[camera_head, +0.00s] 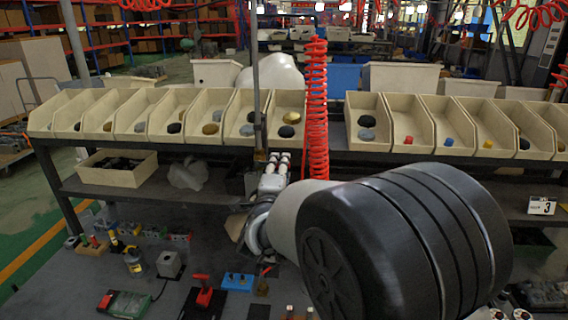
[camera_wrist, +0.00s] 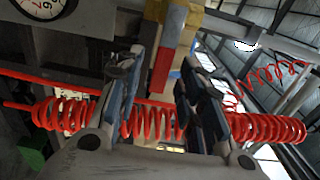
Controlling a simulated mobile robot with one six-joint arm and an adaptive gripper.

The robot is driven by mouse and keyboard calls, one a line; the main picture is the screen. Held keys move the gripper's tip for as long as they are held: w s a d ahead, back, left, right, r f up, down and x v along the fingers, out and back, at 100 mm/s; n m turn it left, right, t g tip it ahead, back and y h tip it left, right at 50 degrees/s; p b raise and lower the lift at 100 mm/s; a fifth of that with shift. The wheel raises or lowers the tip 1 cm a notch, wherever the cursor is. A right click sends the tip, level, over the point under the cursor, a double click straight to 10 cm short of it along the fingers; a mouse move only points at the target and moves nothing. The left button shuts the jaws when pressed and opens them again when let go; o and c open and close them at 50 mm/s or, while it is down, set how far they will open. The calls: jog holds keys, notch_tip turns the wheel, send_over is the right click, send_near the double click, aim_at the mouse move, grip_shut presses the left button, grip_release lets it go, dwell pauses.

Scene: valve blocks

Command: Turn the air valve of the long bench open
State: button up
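In the wrist view my gripper (camera_wrist: 162,72) has its two dark fingers well apart, with nothing clasped between them. A red bar (camera_wrist: 160,70) beside a tan and yellow upright piece (camera_wrist: 184,45) shows beyond the gap; I cannot tell for sure whether this is the air valve. In the head view my arm hides much of the middle of the long bench (camera_head: 190,192). My gripper (camera_head: 274,162) appears near the bench's front, below a grey post (camera_head: 257,75). A small brownish fitting (camera_head: 260,155) sits at the post's lower part; its handle position is not clear.
A red coiled hose (camera_head: 316,110) hangs beside the post; a red coil (camera_wrist: 150,122) also crosses behind the fingers. A round gauge (camera_wrist: 42,6) shows at top left. Open bins (camera_head: 205,115) line the bench. A red-handled block (camera_head: 203,292) and other small parts lie in front.

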jog(key=shift+w, duration=1.15)
jog(key=shift+c, duration=0.5)
grip_shut()
